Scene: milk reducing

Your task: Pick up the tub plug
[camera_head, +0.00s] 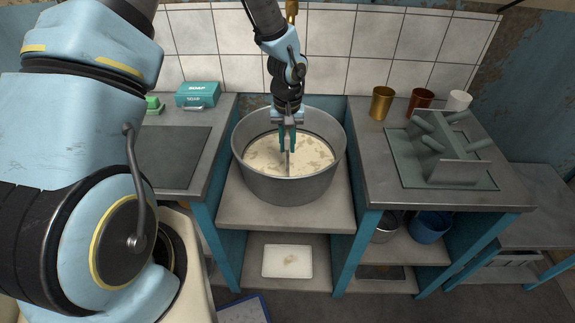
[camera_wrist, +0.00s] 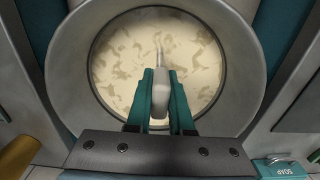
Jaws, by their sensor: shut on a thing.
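A large round grey metal tub (camera_head: 289,188) holds cream-coloured, patchy liquid (camera_head: 262,155). It also fills much of the wrist view (camera_wrist: 73,65). My gripper (camera_head: 287,149) points down over the middle of the tub. Its teal fingers are shut on the grey handle of the tub plug (camera_wrist: 159,98), which shows between them in the wrist view. A thin grey rod (camera_head: 288,163) runs down below the fingers toward the liquid. The plug's lower end is hidden by the liquid or lies too small to make out.
The left counter carries a teal soap box (camera_head: 198,94). The right counter carries a gold cup (camera_head: 381,102), a red-brown cup (camera_head: 419,103), a white cup (camera_head: 457,101) and a grey rack (camera_head: 452,160). A white tray (camera_head: 287,262) lies on the shelf below the tub. The tub's rim surrounds my gripper.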

